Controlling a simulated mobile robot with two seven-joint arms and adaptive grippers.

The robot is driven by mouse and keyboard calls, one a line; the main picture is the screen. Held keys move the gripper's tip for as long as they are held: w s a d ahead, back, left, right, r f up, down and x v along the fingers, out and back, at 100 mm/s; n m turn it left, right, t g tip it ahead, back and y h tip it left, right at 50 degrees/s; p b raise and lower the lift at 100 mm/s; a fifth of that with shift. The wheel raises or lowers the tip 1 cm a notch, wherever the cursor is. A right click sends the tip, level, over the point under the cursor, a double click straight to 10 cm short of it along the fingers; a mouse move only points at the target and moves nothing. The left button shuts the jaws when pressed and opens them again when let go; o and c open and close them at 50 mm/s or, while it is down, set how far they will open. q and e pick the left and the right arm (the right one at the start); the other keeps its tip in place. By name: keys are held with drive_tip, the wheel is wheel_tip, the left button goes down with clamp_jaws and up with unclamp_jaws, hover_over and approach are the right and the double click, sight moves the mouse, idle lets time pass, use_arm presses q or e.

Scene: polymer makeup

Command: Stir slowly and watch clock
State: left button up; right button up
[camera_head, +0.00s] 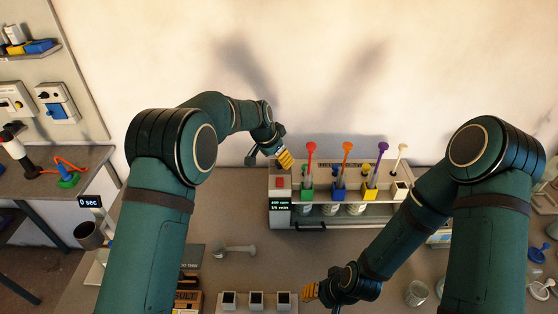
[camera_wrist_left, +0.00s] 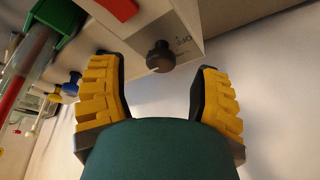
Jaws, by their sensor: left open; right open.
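A stirring station (camera_head: 325,222) stands against the back wall with red (camera_head: 311,152), orange (camera_head: 346,152), purple (camera_head: 379,155) and cream (camera_head: 401,155) rods upright in it. Bottles show below the rods. A small display (camera_head: 279,206) on its left end seems to read 18 min. A separate clock display (camera_head: 90,201) at the left reads 0 sec. My right gripper (camera_head: 312,290) is open above the front of the table.
A grey spoon-like tool (camera_head: 234,250) lies on the table. Several small white blocks (camera_head: 256,299) stand at the front. A clear cup (camera_head: 416,293) is right of my right gripper.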

use_arm(q)
drive_tip(key=shift+x, duration=1.2)
drive_tip(key=shift+a, duration=0.1)
clamp_jaws()
